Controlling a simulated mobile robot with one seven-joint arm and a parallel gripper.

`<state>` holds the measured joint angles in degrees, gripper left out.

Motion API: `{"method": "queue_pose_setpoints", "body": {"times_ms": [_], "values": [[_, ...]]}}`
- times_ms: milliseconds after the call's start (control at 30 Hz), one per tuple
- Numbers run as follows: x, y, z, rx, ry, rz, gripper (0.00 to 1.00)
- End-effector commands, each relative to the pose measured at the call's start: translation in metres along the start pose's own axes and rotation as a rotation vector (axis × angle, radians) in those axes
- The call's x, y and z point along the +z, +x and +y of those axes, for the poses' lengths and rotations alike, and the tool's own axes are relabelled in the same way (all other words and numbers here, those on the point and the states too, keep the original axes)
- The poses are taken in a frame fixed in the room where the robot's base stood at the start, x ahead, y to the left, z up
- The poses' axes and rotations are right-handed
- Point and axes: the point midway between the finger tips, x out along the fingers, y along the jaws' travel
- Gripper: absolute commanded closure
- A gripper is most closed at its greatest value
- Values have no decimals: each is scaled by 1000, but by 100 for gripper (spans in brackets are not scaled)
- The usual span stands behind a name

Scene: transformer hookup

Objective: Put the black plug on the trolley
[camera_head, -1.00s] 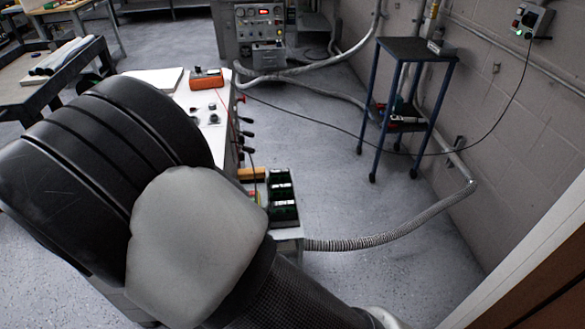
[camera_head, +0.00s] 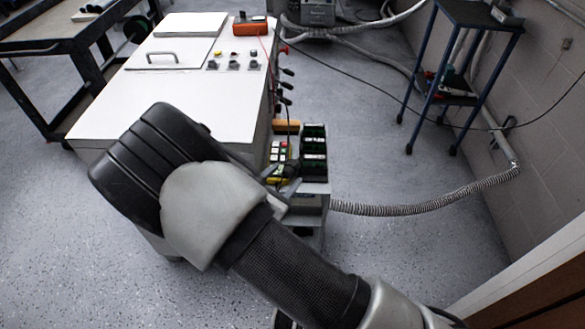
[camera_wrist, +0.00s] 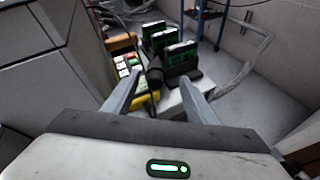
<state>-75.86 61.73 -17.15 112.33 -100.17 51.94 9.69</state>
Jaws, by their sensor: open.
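My gripper (camera_wrist: 158,95) is open, its two fingers spread and nothing held between them. A small black object with a black cable, which looks like the black plug (camera_wrist: 155,76), shows just beyond the fingertips in the wrist view. It sits among black-and-green blocks and a yellow item, so its outline is hard to tell. In the head view, my arm hides most of the gripper. The trolley (camera_head: 478,14), with a dark top, blue legs and a lower shelf, stands at the upper right by the wall. Part of its blue frame shows in the wrist view (camera_wrist: 248,25).
A white-topped cabinet (camera_head: 172,85) with an orange meter (camera_head: 250,27) stands left of the small shelf holding black-and-green blocks (camera_head: 314,152). Open floor lies between shelf and trolley.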

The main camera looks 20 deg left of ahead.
Motion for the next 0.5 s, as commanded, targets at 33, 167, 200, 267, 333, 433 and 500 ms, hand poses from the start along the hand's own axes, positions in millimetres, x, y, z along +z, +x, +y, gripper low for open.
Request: {"method": "queue_pose_setpoints", "body": {"times_ms": [33, 167, 200, 267, 333, 433, 500], "values": [[0, 2, 0, 0, 1, 0, 48], [-1, 9, 1, 0, 1, -1, 48], [-1, 14, 2, 0, 1, -2, 48], [-3, 22, 3, 0, 1, -1, 48], [-3, 33, 6, -1, 0, -2, 48], [-3, 48, 6, -2, 0, -1, 48], [-2, 53, 7, 0, -1, -1, 48]]}}
